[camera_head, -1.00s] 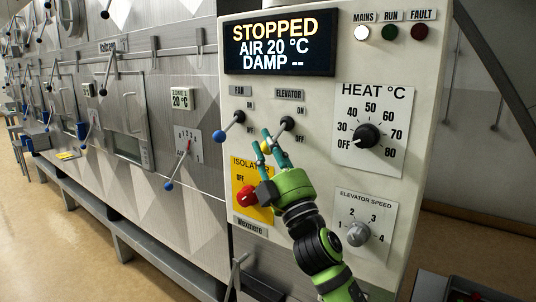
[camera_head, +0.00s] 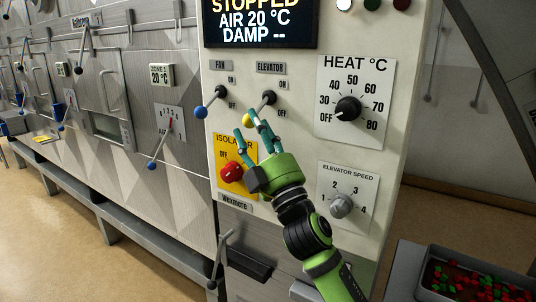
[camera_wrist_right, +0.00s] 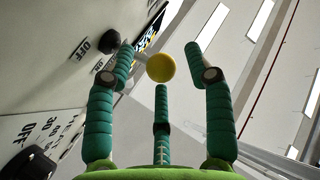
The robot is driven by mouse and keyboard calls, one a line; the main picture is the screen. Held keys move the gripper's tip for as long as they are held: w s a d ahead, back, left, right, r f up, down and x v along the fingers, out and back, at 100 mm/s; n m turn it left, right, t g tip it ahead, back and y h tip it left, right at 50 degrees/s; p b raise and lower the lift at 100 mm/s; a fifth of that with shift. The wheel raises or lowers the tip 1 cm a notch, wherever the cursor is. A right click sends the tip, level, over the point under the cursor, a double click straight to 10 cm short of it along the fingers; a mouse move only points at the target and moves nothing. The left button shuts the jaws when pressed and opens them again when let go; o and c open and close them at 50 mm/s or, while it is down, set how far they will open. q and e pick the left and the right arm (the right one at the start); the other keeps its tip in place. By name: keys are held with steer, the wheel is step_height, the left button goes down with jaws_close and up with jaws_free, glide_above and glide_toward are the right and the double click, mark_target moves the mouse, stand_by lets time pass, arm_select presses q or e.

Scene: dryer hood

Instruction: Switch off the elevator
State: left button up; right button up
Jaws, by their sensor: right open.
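The elevator switch (camera_head: 269,97) is a black pivot with a lever ending in a yellow ball (camera_head: 247,121), under the ELEVATOR label. Its lever slants down and left in the head view, much like the FAN lever; I cannot tell whether it stands at ON or OFF. My right gripper (camera_head: 251,125) is open, its teal fingers around the yellow ball. In the right wrist view the ball (camera_wrist_right: 160,67) sits between the spread fingers, with gaps visible beside it. I cannot tell whether any finger touches it. My left gripper is not in view.
The FAN switch with its blue ball (camera_head: 201,112) is close on the left. The red isolator knob (camera_head: 231,172) is just below-left of my gripper. The heat dial (camera_head: 348,108) and elevator speed knob (camera_head: 341,206) are on the right. The display (camera_head: 260,24) reads STOPPED.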

steer(key=v, duration=0.9)
steer(key=shift+s+d, duration=0.15)
steer(key=shift+s, duration=0.15)
steer(key=shift+f, duration=0.15)
